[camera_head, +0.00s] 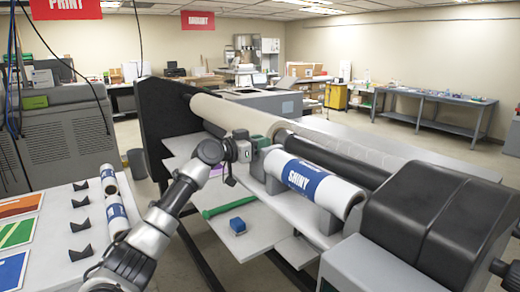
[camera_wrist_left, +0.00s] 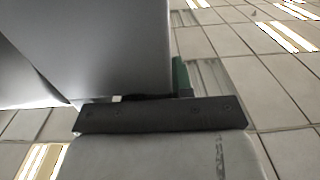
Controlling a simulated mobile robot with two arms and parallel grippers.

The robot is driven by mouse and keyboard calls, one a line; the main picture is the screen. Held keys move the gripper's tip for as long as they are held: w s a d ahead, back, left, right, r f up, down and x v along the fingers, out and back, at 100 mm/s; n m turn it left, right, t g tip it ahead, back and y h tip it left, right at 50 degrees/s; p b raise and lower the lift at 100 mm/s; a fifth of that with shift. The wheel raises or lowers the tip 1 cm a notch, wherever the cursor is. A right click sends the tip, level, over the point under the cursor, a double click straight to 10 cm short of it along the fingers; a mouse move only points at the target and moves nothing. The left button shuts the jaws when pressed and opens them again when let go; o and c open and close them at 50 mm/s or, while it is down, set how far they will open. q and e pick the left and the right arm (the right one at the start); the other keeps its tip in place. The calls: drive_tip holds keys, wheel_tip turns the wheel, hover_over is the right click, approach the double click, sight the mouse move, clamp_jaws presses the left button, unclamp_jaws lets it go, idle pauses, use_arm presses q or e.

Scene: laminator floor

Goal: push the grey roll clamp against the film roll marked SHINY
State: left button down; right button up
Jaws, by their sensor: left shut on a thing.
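The film roll marked SHINY (camera_head: 318,183) lies in the machine, white with a blue printed band. Its left end faces my left arm, and grey supports hold it from below. My left gripper (camera_head: 243,148) is at the left end of the roll, shut on a small grey piece that I take for the grey roll clamp (camera_head: 260,143). The gripper hides part of it, and I cannot tell whether the clamp touches the roll. In the left wrist view a dark bar (camera_wrist_left: 160,115) crosses close in front of grey surfaces. My right gripper is not in view.
A long pale roller (camera_head: 235,115) and a dark roller (camera_head: 335,160) run behind the film roll. A black machine housing (camera_head: 425,215) is at the right. A side table with rolls is at left.

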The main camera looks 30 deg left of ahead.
use_arm(q)
drive_tip(key=shift+d+f, duration=0.2)
drive_tip(key=shift+a, duration=0.15)
drive_tip(key=c, duration=1.3)
unclamp_jaws()
drive_tip(key=o, duration=0.3)
drive_tip(key=shift+s+d+r, duration=0.15)
drive_tip(key=shift+d, duration=0.1)
drive_tip(key=shift+a, duration=0.2)
drive_tip(key=shift+s+a+f, duration=0.15)
drive_tip(key=shift+s+f, duration=0.05)
drive_tip(key=shift+s, duration=0.1)
drive_tip(key=b+v, duration=0.5)
drive_tip(key=v, duration=0.5)
drive_tip(key=shift+r, duration=0.2)
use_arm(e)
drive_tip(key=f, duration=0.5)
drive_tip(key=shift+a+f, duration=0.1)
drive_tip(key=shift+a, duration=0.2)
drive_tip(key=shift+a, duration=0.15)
use_arm(q)
drive_tip(key=shift+f, duration=0.1)
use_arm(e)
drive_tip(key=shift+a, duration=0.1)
